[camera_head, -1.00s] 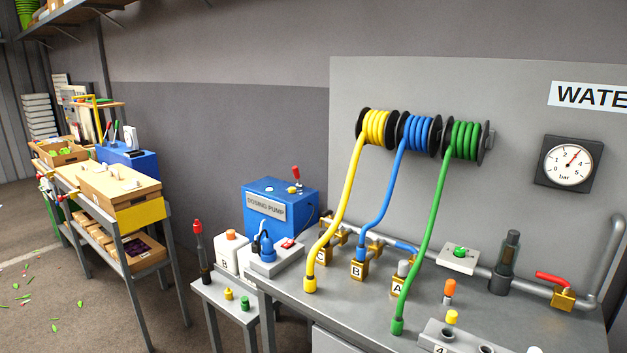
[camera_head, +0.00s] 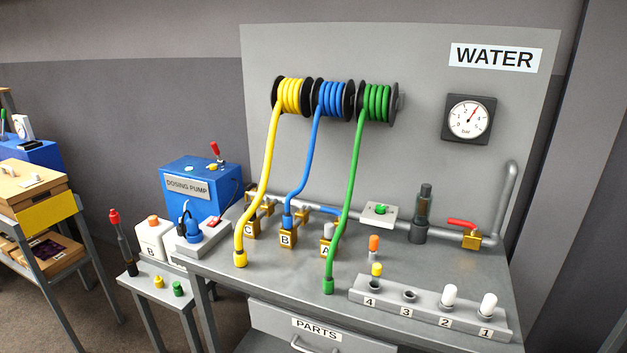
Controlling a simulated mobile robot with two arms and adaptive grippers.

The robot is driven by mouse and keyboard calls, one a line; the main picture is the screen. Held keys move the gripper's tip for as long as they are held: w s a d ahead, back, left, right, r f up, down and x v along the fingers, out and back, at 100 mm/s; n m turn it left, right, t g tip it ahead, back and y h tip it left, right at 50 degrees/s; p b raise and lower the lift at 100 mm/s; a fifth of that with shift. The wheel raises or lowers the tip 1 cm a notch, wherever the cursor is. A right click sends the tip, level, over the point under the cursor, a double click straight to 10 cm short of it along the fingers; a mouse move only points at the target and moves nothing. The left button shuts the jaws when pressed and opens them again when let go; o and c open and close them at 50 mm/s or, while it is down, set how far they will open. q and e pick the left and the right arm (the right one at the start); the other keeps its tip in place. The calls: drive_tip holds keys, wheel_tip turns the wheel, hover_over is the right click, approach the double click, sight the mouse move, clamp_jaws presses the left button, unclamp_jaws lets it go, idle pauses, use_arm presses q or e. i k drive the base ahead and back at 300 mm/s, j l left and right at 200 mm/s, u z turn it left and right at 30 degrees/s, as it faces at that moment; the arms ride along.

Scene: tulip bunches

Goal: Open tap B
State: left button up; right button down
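Tap B (camera_head: 287,239) is a small brass block with a white "B" label, on the grey pipe at the back of the bench. Neither of my grippers is in view.
The yellow hose (camera_head: 262,180) and green hose (camera_head: 346,200) hang down to the bench top (camera_head: 300,270) in front of the taps. A red-handled valve (camera_head: 470,238) and gauge (camera_head: 468,119) are at right. A numbered rack (camera_head: 430,312) stands at the front right. A dosing pump (camera_head: 200,188) is at left.

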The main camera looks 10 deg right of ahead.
sight(293, 202)
drive_tip(key=i+l+z, duration=0.25)
drive_tip(key=i, duration=0.25)
drive_tip(key=i+j+u, duration=0.35)
drive_tip(key=i+u, duration=0.3)
drive_tip(key=k+j, duration=0.05)
drive_tip(key=k, duration=0.05)
